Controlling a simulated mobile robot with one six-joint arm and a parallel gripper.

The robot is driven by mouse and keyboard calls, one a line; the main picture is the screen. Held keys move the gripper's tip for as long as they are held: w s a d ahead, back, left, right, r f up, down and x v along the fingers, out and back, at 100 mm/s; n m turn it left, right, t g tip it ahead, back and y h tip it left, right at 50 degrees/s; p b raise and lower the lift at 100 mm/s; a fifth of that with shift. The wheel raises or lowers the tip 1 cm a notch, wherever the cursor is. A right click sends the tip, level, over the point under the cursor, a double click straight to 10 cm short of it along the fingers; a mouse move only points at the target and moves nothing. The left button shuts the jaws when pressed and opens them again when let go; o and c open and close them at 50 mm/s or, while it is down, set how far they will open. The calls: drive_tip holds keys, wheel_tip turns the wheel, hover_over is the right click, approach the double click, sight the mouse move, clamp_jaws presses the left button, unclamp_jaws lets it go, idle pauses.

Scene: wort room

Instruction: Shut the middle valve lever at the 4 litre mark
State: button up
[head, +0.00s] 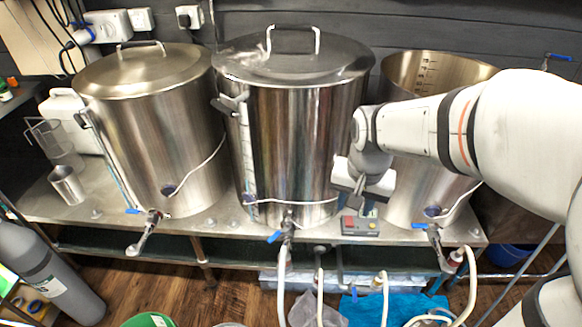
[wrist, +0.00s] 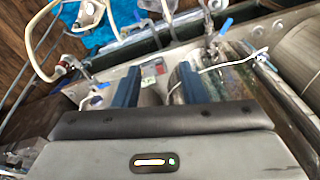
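The middle kettle (head: 300,130) is a tall lidded steel pot with a marked sight tube (head: 248,150) on its left side; I cannot read a liquid level there. Its valve has a blue lever (head: 275,237) low at the front, with a pale hose below. In the wrist view this lever (wrist: 226,24) appears beyond the fingers, up and to the right. My gripper (head: 361,208) is at the middle kettle's lower right, above the bench and apart from the lever. In the wrist view its two blue fingers (wrist: 158,84) are spread, with nothing between them.
A lidded kettle (head: 155,130) stands left and an open kettle (head: 440,75) right, each with its own blue-handled valve. A small control box (head: 360,226) sits on the bench edge just below my gripper. Hoses (head: 320,295) hang in front.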

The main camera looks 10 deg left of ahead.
drive_tip(key=w+a+f+m+g+b, duration=0.1)
drive_tip(key=w+a+f+m+b, duration=0.15)
drive_tip(key=w+a+f, duration=0.85)
drive_tip(key=m, duration=0.2)
hover_over(274, 236)
drive_tip(key=shift+g, duration=0.4)
wheel_tip(274, 236, down, 13)
drive_tip(key=shift+s+a+r+b, duration=0.1)
drive_tip(key=shift+r+b, duration=0.05)
drive_tip(key=shift+b, duration=0.25)
wheel_tip(274, 236, down, 7)
drive_tip(key=shift+f, duration=0.1)
clamp_jaws()
